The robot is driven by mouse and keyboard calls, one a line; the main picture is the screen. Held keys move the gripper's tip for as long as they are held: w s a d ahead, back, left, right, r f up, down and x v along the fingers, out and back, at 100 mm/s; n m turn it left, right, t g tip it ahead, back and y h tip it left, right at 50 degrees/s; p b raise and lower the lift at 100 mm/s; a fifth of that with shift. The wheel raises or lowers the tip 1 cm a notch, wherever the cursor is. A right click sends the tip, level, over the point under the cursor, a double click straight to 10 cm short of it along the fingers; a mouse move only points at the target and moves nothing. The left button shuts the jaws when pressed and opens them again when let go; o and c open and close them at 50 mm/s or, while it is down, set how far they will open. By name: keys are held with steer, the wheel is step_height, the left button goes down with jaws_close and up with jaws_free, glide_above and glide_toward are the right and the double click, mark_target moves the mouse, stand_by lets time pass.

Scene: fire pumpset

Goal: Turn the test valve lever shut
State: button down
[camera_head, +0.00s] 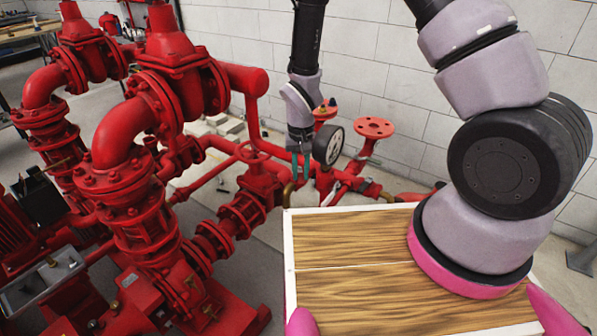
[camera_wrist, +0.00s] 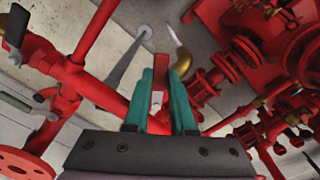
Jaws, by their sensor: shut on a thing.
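My gripper (camera_head: 301,170) reaches down among the red pipes, just left of a round pressure gauge. Its teal fingers also show in the wrist view (camera_wrist: 160,78). They are shut on a narrow red lever (camera_wrist: 157,98), which I take to be the test valve lever. The lever shows between the fingers, and its lower end is hidden by the gripper body. In the head view the lever is hidden or too small to make out. The valve body and the lever's exact angle to its pipe are not clear.
The pressure gauge (camera_head: 333,143) and a red flanged outlet (camera_head: 374,128) stand close on the right of my gripper. Large red pumps and pipes (camera_head: 118,140) fill the left. A wooden board with a white rim (camera_head: 390,208) lies in front, under my arm. A block wall stands behind.

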mark_target(301, 178)
stand_by(0.4)
steer(key=c, duration=0.7)
jaws_free()
steer(key=shift+d, duration=0.1)
steer(key=shift+c, duration=0.2)
steer(key=shift+r, duration=0.15)
step_height(301, 178, up, 11)
steer(key=shift+f, duration=0.2)
steer(key=shift+c, duration=0.3)
